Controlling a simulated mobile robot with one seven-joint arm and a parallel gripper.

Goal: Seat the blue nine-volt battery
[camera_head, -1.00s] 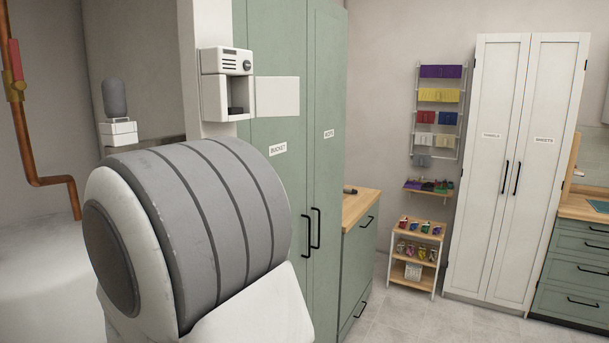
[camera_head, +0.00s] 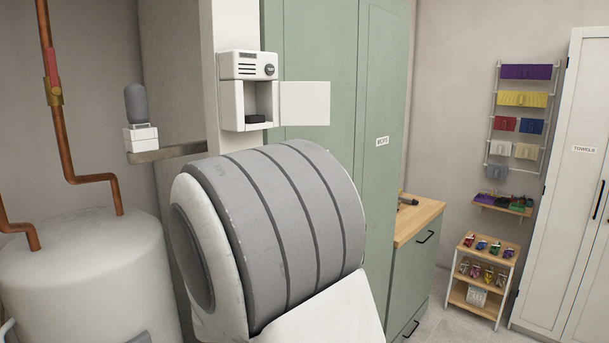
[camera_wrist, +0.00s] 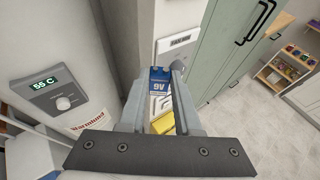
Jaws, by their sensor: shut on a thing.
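The blue nine-volt battery (camera_wrist: 158,76), marked "9V", is between the fingers of my gripper (camera_wrist: 158,84) in the wrist view. The gripper is shut on it, and the battery is held up in the air. In the head view a white wall unit (camera_head: 249,66) has an open compartment (camera_head: 247,97) with its flat white door (camera_head: 305,103) swung out to the right. A dark item (camera_head: 256,118) lies on the compartment floor. My gripper and the battery do not show in the head view.
A white tank (camera_head: 80,275) with copper pipes (camera_head: 62,140) stands at the left. A panel reading 55 C (camera_wrist: 62,92) shows left in the wrist view. Green cabinets (camera_head: 375,150) rise behind the unit. A yellow thing (camera_wrist: 163,123) shows low between the fingers.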

